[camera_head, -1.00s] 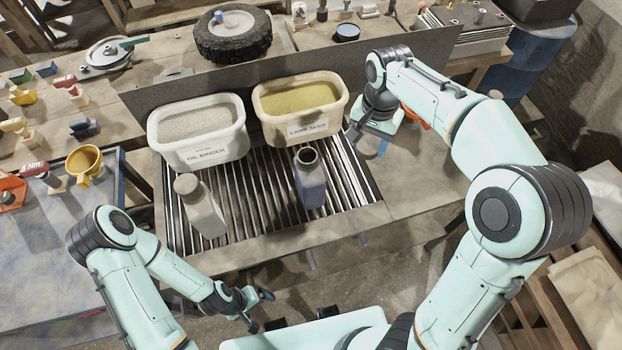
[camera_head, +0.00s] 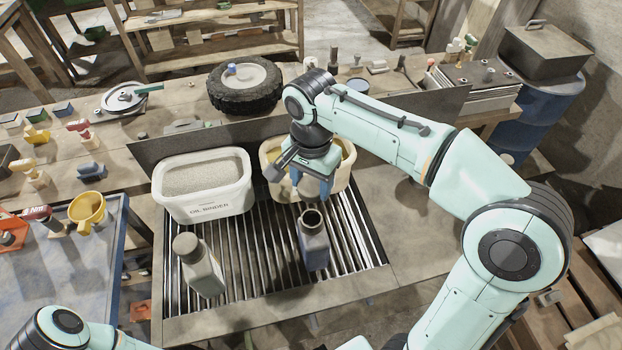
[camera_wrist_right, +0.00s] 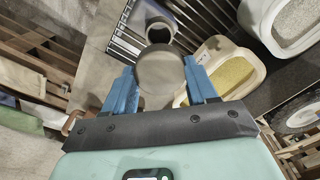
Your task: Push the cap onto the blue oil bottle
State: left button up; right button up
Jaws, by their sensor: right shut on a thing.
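The blue oil bottle (camera_head: 314,247) stands upright on the slatted metal grate (camera_head: 262,262), its dark round mouth open at the top. My right gripper (camera_head: 310,188) is just behind and above the mouth, apart from the bottle. In the right wrist view, its blue fingers (camera_wrist_right: 160,68) are shut on a grey-brown round cap (camera_wrist_right: 159,82). The bottle (camera_wrist_right: 152,20) shows just beyond the cap there. My left gripper is out of view; only part of that arm shows at the bottom left.
A grey capped bottle (camera_head: 199,268) stands left on the grate. Behind are the oil binder tub (camera_head: 205,207) and the lawn seed tub (camera_head: 342,177), partly hidden by my right gripper. A dark upright board (camera_head: 420,112) runs behind the tubs.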

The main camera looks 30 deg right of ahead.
jog(key=shift+s, duration=0.1)
jog(key=shift+f+b, duration=1)
jog(key=shift+f, duration=1.05)
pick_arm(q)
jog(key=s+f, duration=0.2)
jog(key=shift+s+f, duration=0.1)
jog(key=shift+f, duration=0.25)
